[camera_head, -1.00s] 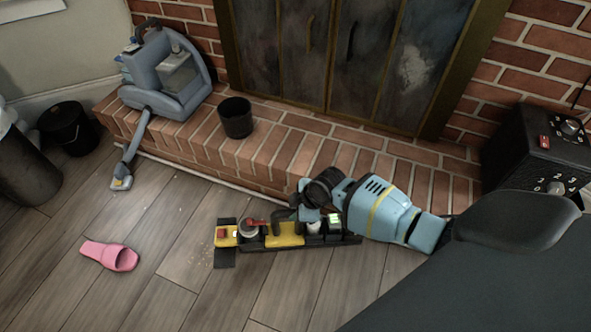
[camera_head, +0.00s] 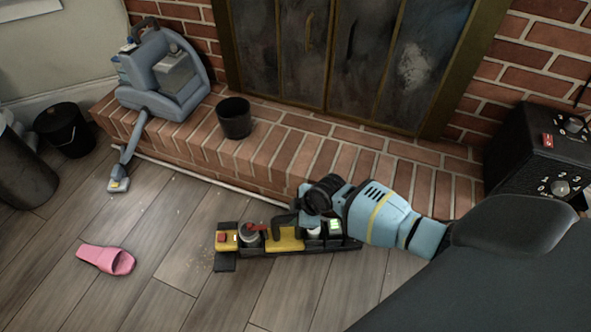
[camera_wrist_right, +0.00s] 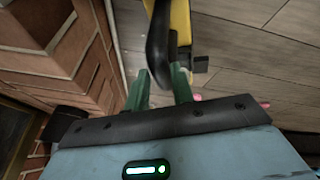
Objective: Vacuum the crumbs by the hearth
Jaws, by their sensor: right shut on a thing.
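A long yellow-and-black device (camera_head: 284,243), which looks like a stick-type vacuum, lies low over the floor in front of the hearth. It has a wide dark head at its left end. My right gripper (camera_head: 300,216) is shut on its black handle; in the right wrist view the handle (camera_wrist_right: 158,60) sits between the green fingers of the gripper (camera_wrist_right: 162,84). I cannot tell whether the head touches the floor. Pale crumbs (camera_head: 207,250) are scattered on the floor left of the head, with a few specks nearer the hearth. My left gripper is out of view.
The raised brick hearth (camera_head: 290,155) runs along the back. A blue-grey cleaning machine (camera_head: 165,75) stands on it, its hose nozzle (camera_head: 119,184) on the floor. A dark cup (camera_head: 234,119) is on the hearth. A pink slipper (camera_head: 106,259) and a black bucket (camera_head: 66,130) are left.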

